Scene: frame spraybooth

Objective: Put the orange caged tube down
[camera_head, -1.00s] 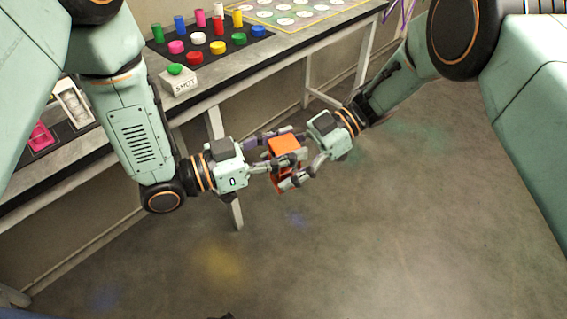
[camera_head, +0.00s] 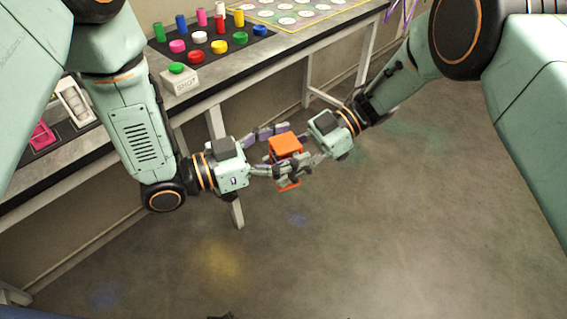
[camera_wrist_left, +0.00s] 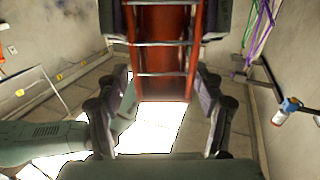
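The orange caged tube (camera_head: 286,145) is held up above the floor between my two grippers. My left gripper (camera_head: 277,151) reaches it from the left, with a finger on either side. In the left wrist view the tube (camera_wrist_left: 165,60), crossed by thin metal bars, fills the gap between the finger pads, which seem to touch its sides. My right gripper (camera_head: 303,154) comes in from the right, with its fingers close against the tube. The fingers of both grippers overlap there, so whether the right one grips the tube cannot be told.
A workbench (camera_head: 232,78) stands behind, with a dark mat (camera_head: 162,60) of several coloured cylinders and discs. A patterned board (camera_head: 300,6) lies farther back. The floor (camera_head: 340,240) below and in front is open.

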